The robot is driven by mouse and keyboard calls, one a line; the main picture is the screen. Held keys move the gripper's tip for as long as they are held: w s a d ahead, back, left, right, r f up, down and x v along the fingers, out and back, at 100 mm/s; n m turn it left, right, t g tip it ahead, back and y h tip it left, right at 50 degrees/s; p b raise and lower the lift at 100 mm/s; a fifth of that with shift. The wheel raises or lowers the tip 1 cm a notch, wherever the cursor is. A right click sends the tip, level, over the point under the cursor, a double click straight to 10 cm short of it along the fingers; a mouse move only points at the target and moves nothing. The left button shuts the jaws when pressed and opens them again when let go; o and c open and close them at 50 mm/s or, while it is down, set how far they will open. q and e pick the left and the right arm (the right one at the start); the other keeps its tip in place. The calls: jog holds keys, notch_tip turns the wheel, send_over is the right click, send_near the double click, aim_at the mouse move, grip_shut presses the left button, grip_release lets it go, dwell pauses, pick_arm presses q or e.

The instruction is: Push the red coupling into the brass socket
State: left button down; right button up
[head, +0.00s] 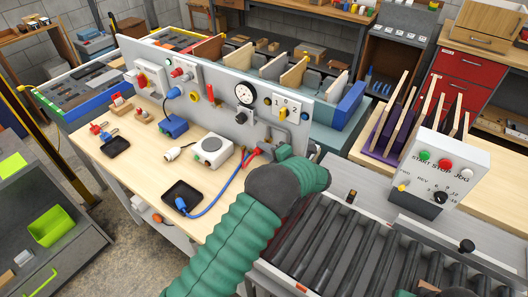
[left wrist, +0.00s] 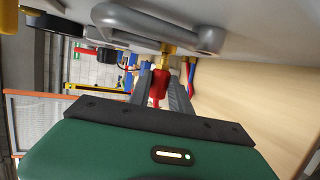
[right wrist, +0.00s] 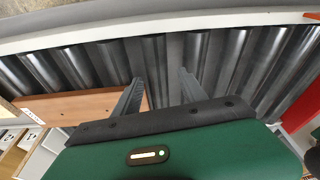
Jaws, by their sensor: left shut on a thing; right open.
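The red coupling (left wrist: 158,88) is between the fingers of my left gripper (left wrist: 161,92), which is shut on it. Its narrow end points at the brass socket (left wrist: 163,52) on the panel and lines up with it; I cannot tell how deep it sits. In the head view, my left gripper (head: 262,152) is at the foot of the grey panel, mostly hidden by my green arm. Red parts (head: 252,154) show beside it, at the end of a blue hose (head: 218,193). My right gripper (right wrist: 160,78) is open and empty over the roller conveyor (right wrist: 205,55).
A grey pipe handle (left wrist: 160,25) stands out from the panel close to the socket. A pressure gauge (head: 244,94) and a yellow switch (head: 283,113) are above. A white box (head: 211,150) and black tray (head: 187,191) stand on the bench. A control box (head: 445,165) is at right.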

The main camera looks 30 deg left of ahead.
pick_arm(q)
jog(key=shift+w+d+b, duration=0.1)
jog(key=shift+w+b, duration=0.35)
jog(key=shift+w, duration=0.4)
pick_arm(e)
jog(key=shift+f, duration=0.5)
pick_arm(q)
jog(key=c, duration=1.1)
grip_release()
pick_arm(e)
jog(key=shift+d+f+b, duration=0.1)
jog(key=shift+f+b, duration=0.85)
jog(key=shift+b, duration=0.05)
pick_arm(q)
jog(key=v, duration=1.7)
jog(key=shift+f, duration=0.1)
jog(key=shift+w, duration=0.1)
